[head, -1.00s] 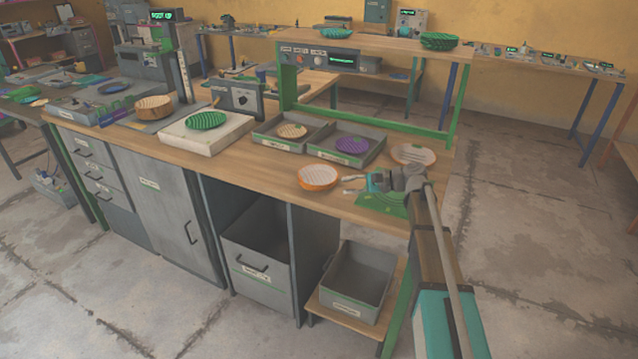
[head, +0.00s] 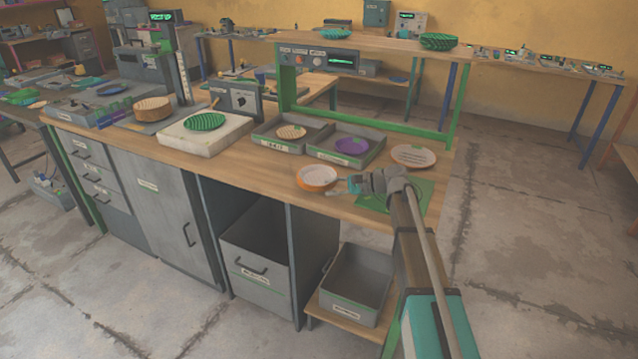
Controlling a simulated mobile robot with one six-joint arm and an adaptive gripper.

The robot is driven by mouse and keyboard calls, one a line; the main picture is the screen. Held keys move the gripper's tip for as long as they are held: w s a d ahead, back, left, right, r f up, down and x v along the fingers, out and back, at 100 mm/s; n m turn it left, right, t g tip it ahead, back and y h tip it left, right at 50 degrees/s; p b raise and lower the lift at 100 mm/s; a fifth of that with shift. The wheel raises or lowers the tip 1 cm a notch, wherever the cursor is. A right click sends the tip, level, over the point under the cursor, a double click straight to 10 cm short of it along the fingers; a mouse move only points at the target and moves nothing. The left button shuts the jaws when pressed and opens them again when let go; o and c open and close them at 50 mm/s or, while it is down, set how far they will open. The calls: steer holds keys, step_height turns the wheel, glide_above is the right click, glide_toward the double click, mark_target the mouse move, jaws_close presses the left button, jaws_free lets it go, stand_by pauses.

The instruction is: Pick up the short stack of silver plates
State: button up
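A short round stack (head: 317,178) with a pale top and orange side sits near the front edge of the wooden bench. My gripper (head: 340,185) is at its right side, reaching left, with its fingers at the stack's rim. The fingers look apart; whether they touch the stack cannot be told. A pale, greyish plate or low stack (head: 413,156) lies at the bench's right end, behind my gripper and apart from it. No stack is plainly silver in this light.
A green mat (head: 421,195) lies under my wrist. Two grey trays hold a tan stack (head: 291,132) and a purple stack (head: 352,146). A green stack (head: 205,121) stands on a white block (head: 190,138). A green-framed shelf (head: 447,98) rises behind.

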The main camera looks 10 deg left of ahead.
steer(key=shift+x, duration=0.95)
jaws_close()
